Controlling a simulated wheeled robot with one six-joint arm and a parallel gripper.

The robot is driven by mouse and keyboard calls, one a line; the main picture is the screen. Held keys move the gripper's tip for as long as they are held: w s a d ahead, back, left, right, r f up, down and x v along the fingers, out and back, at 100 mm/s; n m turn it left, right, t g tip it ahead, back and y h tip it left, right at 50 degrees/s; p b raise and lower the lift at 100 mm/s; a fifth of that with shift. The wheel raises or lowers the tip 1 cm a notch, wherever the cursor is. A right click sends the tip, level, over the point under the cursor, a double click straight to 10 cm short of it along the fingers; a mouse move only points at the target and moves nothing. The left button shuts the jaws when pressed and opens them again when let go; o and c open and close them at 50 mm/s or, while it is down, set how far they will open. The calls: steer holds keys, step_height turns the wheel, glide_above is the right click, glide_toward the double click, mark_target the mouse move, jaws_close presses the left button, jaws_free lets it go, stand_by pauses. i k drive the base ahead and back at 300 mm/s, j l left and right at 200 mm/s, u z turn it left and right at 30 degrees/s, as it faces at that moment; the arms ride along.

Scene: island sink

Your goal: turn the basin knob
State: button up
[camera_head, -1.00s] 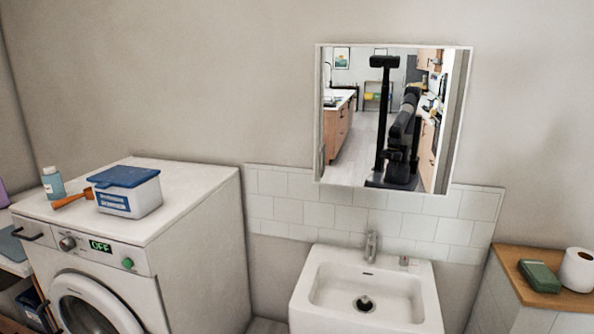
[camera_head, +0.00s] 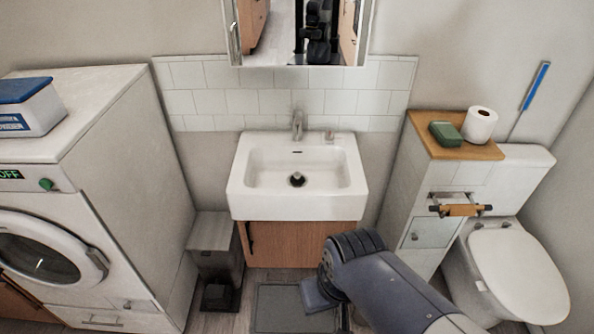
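The white basin (camera_head: 245,203) is on the wall above a wooden cabinet, in the middle of the head view. A grey metal faucet (camera_head: 297,122) stands at its back edge. A small grey knob (camera_head: 330,136) sits on the back rim to the right of the faucet; its turn position is too small to tell. My arm shows at the bottom, right of centre, in front of and below the basin. It is clear of the knob. My gripper's fingers do not show.
A washing machine (camera_head: 60,205) stands at left, with a pedal bin (camera_head: 215,240) beside the cabinet. At right are a shelf (camera_head: 425,133) with a green box (camera_head: 446,133) and paper roll (camera_head: 480,125), and a toilet (camera_head: 515,275). A mirror hangs above the basin.

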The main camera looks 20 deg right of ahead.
mark_target(329, 135)
steer(key=i+l, duration=0.15)
steer(key=i, duration=0.25)
steer(key=i+l+z, duration=0.15)
steer(key=i, duration=0.3)
